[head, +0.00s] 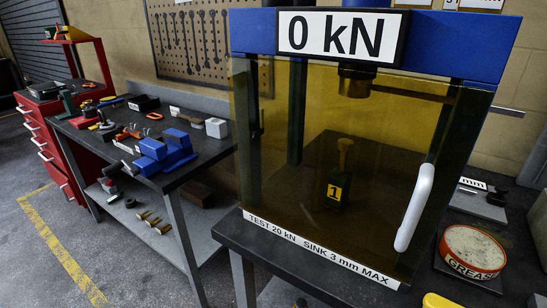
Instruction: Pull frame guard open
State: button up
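The frame guard (300,150) is an amber see-through panel on the front of a blue-topped press frame (255,30). It covers the front opening and looks closed. A white upright handle (415,207) is on its right side. Behind the guard, a small dark jack (338,188) with a yellow "1" tag and a brass-coloured top stands below the press ram (356,80). A sign on the frame reads "0 kN" (341,36). My gripper is not in view.
A workbench (185,170) with a blue vise (165,150) and tools stands at left. A red tool cabinet (55,140) is beyond it. A grease tin (471,250) sits right of the handle. Floor at lower left is clear.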

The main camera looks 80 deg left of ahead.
aim_at(421, 194)
jog(key=u, duration=1.6)
